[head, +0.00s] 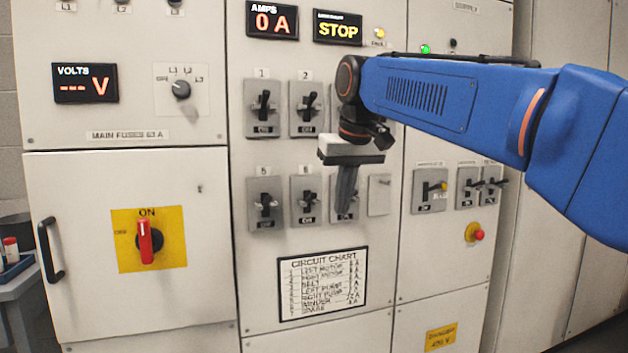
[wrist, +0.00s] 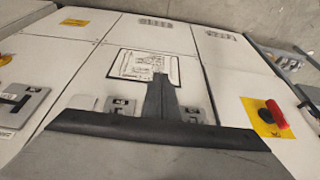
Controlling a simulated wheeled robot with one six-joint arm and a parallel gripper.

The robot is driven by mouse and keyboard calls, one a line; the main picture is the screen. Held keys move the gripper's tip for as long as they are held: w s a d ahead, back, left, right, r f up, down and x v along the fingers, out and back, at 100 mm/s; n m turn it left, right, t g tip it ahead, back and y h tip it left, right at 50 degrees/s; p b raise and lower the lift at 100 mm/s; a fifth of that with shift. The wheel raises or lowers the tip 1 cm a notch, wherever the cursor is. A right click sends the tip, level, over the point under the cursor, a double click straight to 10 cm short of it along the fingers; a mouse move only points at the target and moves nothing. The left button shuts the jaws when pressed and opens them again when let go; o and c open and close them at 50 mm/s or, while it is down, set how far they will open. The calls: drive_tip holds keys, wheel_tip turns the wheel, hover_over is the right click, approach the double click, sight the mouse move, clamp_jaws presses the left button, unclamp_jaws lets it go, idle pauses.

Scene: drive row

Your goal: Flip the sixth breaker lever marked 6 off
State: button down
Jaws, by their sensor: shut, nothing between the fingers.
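The breaker marked 6 (head: 307,200) is in the lower row of the panel in the head view, a grey plate with a black lever. The picture is too small to tell its lever position surely. My gripper (head: 345,208) is shut and empty, fingers pointing down, just right of breaker 6. It covers most of the breaker plate (head: 335,212) right of 6. In the wrist view my closed fingers (wrist: 160,84) reach toward the circuit chart (wrist: 143,67), with a breaker plate (wrist: 195,113) partly visible to their right. Contact with any lever cannot be told.
Breaker 5 (head: 265,204) is left of 6; breakers 1 (head: 263,107) and 2 (head: 306,107) are above. A blank plate (head: 379,195) is right of my gripper. A red handle (head: 146,242) on yellow is at left; switches (head: 430,189) and a red button (head: 475,234) are at right.

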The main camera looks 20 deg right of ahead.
wheel_tip(320, 180, up, 12)
hover_over(314, 196)
drive_tip(key=s, duration=0.3)
drive_tip(key=shift+f, duration=0.15)
drive_tip(key=x, duration=1)
drive_tip(key=shift+s, duration=0.15)
drive_tip(key=shift+s+f, duration=0.1)
drive_tip(key=shift+s, duration=0.05)
